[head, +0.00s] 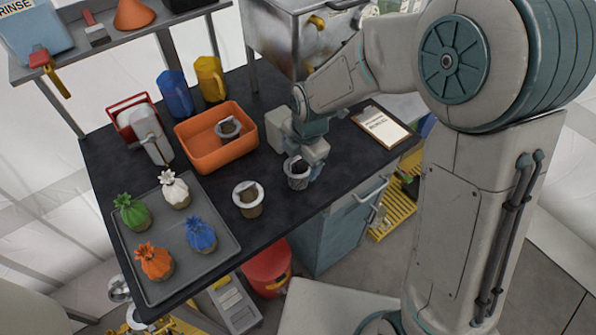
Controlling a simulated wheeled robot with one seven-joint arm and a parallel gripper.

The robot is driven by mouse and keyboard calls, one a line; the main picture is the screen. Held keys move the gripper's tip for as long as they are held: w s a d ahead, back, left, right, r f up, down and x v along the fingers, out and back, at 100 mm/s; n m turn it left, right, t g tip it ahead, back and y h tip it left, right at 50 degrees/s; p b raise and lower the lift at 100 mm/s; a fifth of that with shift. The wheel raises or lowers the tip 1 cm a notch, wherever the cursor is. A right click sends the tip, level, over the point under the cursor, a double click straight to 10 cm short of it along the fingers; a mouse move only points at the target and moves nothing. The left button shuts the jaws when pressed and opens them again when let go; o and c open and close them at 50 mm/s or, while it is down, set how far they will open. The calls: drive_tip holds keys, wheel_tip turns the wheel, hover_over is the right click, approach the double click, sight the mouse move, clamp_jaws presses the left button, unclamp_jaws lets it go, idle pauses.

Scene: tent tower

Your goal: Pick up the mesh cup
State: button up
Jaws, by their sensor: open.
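A small dark cup with a pale rim (297,178) stands on the black worktop near its front edge; it looks like the mesh cup, though its weave is too small to be sure. My gripper (305,166) is right at this cup, pointing down, with a bluish finger at the cup's right side. The gripper is open. Its other finger is hard to make out, and I cannot tell whether either finger touches the cup. A similar cup with a pale rim (248,199) stands to the left, and another (229,128) sits inside the orange bin (217,149).
A grey tray (228,245) with several colourful tied bundles lies at the left. A blue jug (175,93), a yellow jug (210,79) and a red-handled caddy (130,120) stand at the back. A clipboard (383,126) lies right of my gripper.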

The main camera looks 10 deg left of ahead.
sight(298, 166)
drive_tip(key=shift+w+a+f, duration=0.1)
drive_tip(key=shift+a+f, duration=0.05)
drive_tip(key=shift+f, duration=0.7)
drive_tip(key=shift+w+a+f, duration=0.1)
drive_tip(key=shift+a+f, duration=0.05)
drive_tip(key=shift+f, duration=0.65)
drive_tip(key=c, duration=1)
drive_tip(key=shift+r, duration=0.1)
